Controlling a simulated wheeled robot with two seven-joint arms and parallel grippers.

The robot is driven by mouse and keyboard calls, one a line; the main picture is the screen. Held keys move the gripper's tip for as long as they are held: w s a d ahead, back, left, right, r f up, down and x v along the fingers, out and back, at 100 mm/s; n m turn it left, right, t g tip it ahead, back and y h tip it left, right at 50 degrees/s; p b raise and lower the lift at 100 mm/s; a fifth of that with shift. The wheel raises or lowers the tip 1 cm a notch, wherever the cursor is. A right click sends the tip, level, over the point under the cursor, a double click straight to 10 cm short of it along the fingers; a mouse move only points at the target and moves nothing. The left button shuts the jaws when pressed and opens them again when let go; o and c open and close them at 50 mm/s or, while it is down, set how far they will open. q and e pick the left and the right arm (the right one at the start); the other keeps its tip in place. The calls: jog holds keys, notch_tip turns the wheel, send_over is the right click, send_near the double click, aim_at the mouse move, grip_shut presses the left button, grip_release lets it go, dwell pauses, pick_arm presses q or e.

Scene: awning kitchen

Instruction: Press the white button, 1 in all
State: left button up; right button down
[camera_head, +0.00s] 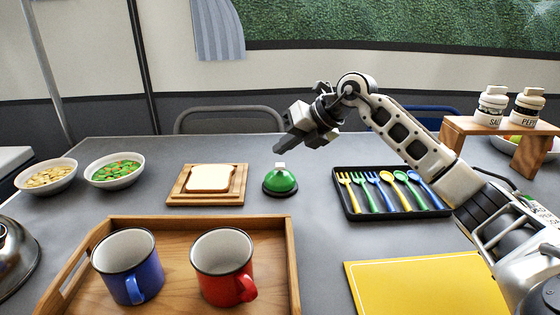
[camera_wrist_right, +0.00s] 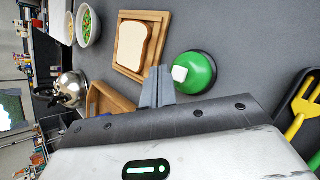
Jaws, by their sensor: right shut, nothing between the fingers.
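A green dome (camera_head: 280,182) on a dark base stands on the grey table, with the white button (camera_head: 280,165) on its top. The dome (camera_wrist_right: 196,72) and the white button (camera_wrist_right: 180,73) also show in the right wrist view. My right gripper (camera_head: 278,149) is shut and empty, just above the button in the head view. In the right wrist view the closed fingertips (camera_wrist_right: 158,72) appear just left of the button. I cannot tell the exact gap; no contact is visible. My left gripper is not in view.
Bread on a wooden board (camera_head: 176,198) lies left of the dome. A black tray (camera_head: 352,208) of plastic cutlery is to the right. A wooden tray (camera_head: 291,262) with blue and red mugs stands in front. A yellow mat (camera_head: 425,285) lies front right.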

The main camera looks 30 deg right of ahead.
notch_tip(320, 180, up, 4)
jog(key=p, duration=0.3)
jog(key=shift+r, duration=0.1)
dwell(0.6)
